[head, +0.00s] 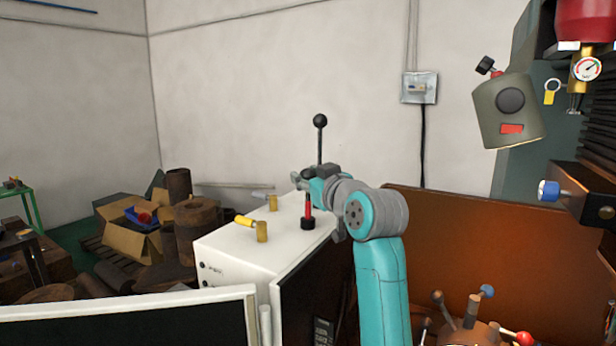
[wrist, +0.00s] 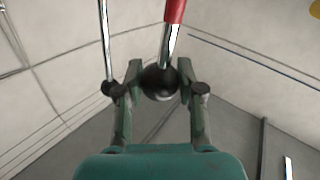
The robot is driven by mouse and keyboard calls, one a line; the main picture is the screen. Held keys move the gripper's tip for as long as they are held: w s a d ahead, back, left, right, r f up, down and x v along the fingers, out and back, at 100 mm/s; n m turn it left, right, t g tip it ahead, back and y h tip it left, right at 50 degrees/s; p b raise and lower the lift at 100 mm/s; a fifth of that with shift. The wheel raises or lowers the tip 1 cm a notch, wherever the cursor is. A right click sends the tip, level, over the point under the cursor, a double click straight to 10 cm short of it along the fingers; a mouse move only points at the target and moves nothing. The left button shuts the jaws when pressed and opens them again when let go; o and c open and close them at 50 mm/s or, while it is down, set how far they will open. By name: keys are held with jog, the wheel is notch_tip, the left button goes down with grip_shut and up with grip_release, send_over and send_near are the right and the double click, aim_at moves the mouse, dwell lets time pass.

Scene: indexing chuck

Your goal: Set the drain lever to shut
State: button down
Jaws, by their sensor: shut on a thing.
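A lever with a red sleeve (head: 308,208) stands about upright on a black base on the white cabinet top. My gripper (head: 297,180) is at its upper end. In the wrist view the fingers (wrist: 160,84) are shut on the lever's black ball knob (wrist: 158,88), with its bright rod and red sleeve (wrist: 175,10) beyond. A taller lever with a black ball (head: 320,120) stands behind my gripper; its rod (wrist: 104,40) shows left in the wrist view. A yellow-handled valve (head: 246,222) and a grey-handled valve (head: 265,196) stand to the left. No readable label marks the drain lever.
The white cabinet (head: 225,255) bears the levers and valves. A dark panel (head: 130,325) fills the lower left. A brown panel (head: 450,240) and a machine with several handles (head: 470,315) are at right. The air above the cabinet's left part is clear.

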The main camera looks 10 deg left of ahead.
aim_at(309, 201)
jog(key=shift+f, duration=2.8)
jog(key=c, duration=0.7)
grip_release()
jog(key=shift+r, duration=0.1)
jog(key=shift+s+d, duration=0.2)
jog(key=shift+s, duration=0.05)
jog(key=v, duration=1.1)
jog(key=shift+s+d, duration=0.1)
jog(key=shift+s, duration=0.05)
